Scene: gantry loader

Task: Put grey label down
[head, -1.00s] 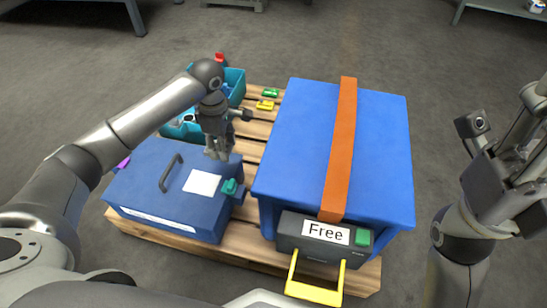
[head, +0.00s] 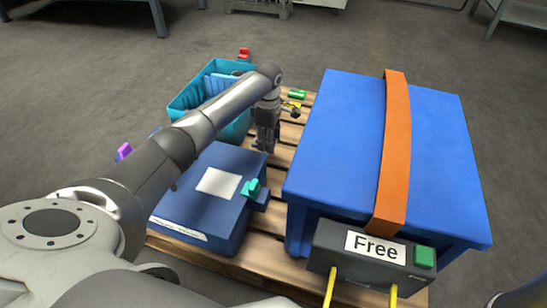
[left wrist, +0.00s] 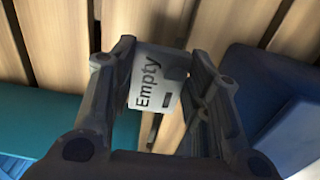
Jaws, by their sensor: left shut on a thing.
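The grey label (left wrist: 157,82), a small plate reading "Empty", is between the fingers of my left gripper (left wrist: 155,88) in the left wrist view. The gripper is shut on it, with pallet slats behind. In the head view my left gripper (head: 265,148) points down over the wooden pallet (head: 285,150), in the gap between the small blue case and the large blue box. The label is not clearly visible there. Whether it touches the slats I cannot tell. My right gripper is not in view.
A large blue box (head: 345,135) with an orange strap (head: 395,150) and a "Free" sign (head: 375,247) stands right. The blue case (head: 190,200) with a white patch is left, a teal crate (head: 188,110) behind it. Small green (head: 297,94) and yellow (head: 291,106) pieces lie on the pallet.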

